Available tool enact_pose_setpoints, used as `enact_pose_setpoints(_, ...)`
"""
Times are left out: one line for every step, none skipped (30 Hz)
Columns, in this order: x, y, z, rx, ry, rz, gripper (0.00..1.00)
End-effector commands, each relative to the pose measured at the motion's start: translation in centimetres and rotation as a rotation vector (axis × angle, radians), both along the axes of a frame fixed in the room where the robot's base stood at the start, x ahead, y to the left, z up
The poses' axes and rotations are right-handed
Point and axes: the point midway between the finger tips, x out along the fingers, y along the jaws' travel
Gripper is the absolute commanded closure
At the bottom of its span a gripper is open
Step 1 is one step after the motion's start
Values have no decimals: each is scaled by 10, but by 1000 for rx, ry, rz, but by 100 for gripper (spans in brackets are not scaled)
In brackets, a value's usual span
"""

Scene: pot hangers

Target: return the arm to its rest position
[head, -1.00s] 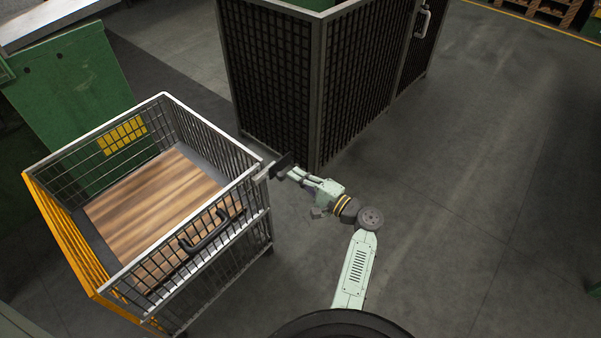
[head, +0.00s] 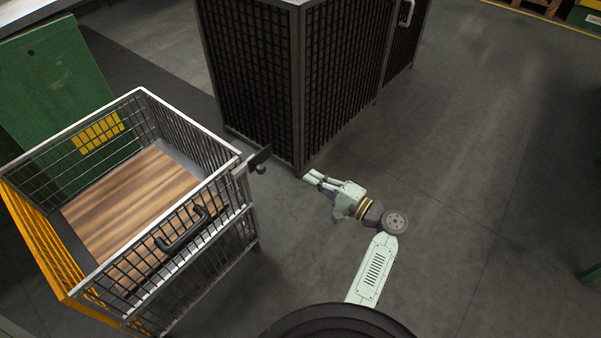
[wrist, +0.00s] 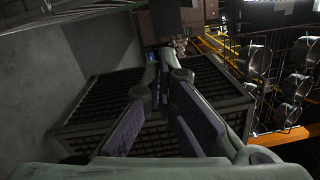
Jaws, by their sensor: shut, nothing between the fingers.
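My arm reaches forward and left in the head view, low over the floor. My gripper (head: 310,179) is at its end, to the right of the wire cart (head: 222,172) and apart from it. It also shows in the wrist view (wrist: 164,68), where its two fingers come together at the tips with nothing between them. The gripper's tips are near the lower corner of the dark mesh cabinet in the head view; I cannot tell if they touch it.
A dark mesh cabinet (head: 345,85) stands just beyond my gripper. A dark flat piece (head: 259,158) sticks out from the cart's corner. Several metal pots (wrist: 292,86) hang at right in the wrist view. The floor (head: 480,190) on the right is open.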

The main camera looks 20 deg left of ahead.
Motion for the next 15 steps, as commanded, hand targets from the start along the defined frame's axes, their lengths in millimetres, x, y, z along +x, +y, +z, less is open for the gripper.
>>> enact_pose_setpoints(-2, -5, -1, 0, 0, -1, 100)
enact_pose_setpoints(-2, -7, -1, 0, 0, 0, 100)
enact_pose_setpoints(-3, -10, -1, 0, 0, 0, 100)
enact_pose_setpoints(-3, -11, -1, 0, 0, 0, 100)
enact_pose_setpoints(-4, -12, 0, 0, 0, 0, 100)
enact_pose_setpoints(-4, -12, 0, 0, 0, 1, 100)
enact_pose_setpoints(-4, -13, 0, 0, 0, 1, 100)
enact_pose_setpoints(-4, -13, 0, 0, 0, 1, 100)
enact_pose_setpoints(-4, -13, 0, 0, 0, 1, 100)
enact_pose_setpoints(-4, -13, 0, 0, 0, 1, 100)
enact_pose_setpoints(-4, -13, 0, 0, 0, 1, 100)
enact_pose_setpoints(-4, -13, 0, 0, 0, 1, 100)
enact_pose_setpoints(-4, -13, 0, 0, -1, 1, 100)
enact_pose_setpoints(-4, -13, 0, 0, 0, 1, 100)
enact_pose_setpoints(-4, -13, 0, 0, -1, 1, 100)
